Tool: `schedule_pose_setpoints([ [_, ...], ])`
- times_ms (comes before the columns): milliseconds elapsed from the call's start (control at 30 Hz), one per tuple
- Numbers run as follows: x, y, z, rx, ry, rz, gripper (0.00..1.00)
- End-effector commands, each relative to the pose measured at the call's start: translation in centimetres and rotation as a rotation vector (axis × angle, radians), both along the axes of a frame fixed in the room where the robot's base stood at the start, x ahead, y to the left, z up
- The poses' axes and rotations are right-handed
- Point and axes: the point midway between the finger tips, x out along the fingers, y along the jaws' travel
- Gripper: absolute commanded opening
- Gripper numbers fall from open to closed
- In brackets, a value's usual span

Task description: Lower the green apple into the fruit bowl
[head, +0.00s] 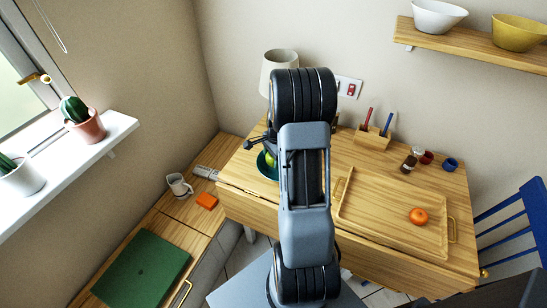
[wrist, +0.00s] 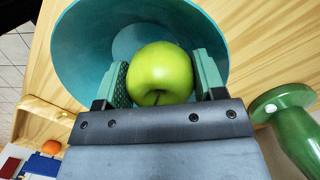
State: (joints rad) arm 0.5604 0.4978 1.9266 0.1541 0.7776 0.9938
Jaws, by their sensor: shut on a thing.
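The green apple (wrist: 160,72) sits between the two jaws of my gripper (wrist: 162,80) in the wrist view, one pad pressed on each side. The teal fruit bowl (wrist: 80,45) lies behind the apple, which shows against the bowl's inside. I cannot tell how far the apple is above the bowl's floor. In the head view my arm hides most of the bowl (head: 263,171); a bit of the apple (head: 270,159) shows at its opening, left of my arm.
A green rounded object (wrist: 297,135) stands close right of my gripper in the wrist view. In the head view a lamp (head: 280,62) stands behind my arm. A wooden tray (head: 375,210) with an orange fruit (head: 418,216) lies to the right.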

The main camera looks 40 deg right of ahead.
Motion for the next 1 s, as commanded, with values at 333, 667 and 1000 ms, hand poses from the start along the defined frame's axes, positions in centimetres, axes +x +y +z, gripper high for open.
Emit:
schedule_pose_setpoints([
  [333, 0.0, 0.0, 0.0, 0.0, 0.0, 0.0, 0.76],
  [667, 0.0, 0.0, 0.0, 0.0, -0.001, 0.0, 0.93],
  [1000, 0.0, -0.3, 2.4, -0.001, -0.004, 0.0, 0.93],
])
